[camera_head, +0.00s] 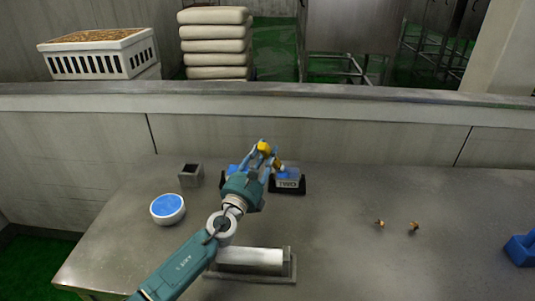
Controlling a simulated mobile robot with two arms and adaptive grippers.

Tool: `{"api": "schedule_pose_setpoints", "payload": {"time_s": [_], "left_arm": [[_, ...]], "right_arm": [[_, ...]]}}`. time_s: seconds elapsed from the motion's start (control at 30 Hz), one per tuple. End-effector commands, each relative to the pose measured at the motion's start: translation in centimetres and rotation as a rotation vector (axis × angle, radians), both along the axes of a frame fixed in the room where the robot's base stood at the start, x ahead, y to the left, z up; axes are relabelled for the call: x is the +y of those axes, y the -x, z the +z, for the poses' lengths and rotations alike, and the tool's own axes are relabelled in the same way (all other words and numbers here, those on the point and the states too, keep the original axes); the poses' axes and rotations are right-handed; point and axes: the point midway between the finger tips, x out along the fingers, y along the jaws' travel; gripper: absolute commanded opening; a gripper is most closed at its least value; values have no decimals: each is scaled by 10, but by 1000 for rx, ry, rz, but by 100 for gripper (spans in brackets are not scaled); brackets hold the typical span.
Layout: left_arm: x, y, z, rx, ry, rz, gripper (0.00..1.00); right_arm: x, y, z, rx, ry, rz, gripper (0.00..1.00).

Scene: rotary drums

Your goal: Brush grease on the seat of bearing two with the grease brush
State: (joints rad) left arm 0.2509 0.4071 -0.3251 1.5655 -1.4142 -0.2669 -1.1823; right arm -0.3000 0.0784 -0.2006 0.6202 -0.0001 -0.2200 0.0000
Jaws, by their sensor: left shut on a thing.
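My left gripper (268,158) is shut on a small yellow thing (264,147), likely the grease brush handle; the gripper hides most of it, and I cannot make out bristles. The gripper is over the back of the table, above a dark bearing block with a blue top (289,180) and a label on its front. More blue shows left of the gripper, mostly hidden by it. I cannot tell which is bearing two, or whether the brush touches a seat. A round white tub with a blue top (167,208) stands at the left. My right gripper is not in view.
An open grey square holder (190,175) stands behind the tub. A metal roller (252,257) lies on a grey stand at the front. Two small brass-coloured parts (379,223) (414,226) lie at the right, and a blue bin (522,248) is at the right edge.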

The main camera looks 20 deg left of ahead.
Motion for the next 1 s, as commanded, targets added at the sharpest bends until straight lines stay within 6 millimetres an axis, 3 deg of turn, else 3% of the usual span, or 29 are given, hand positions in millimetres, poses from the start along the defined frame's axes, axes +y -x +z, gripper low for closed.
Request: {"api": "schedule_pose_setpoints", "payload": {"time_s": [0.23,0.77,1.0], "left_arm": [[0,0,8,-2,0,0,3],[0,0,60,-2,0,0,3],[0,0,61,-1,0,0,3]], "right_arm": [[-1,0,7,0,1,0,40],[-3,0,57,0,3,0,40],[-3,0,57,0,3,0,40]]}}
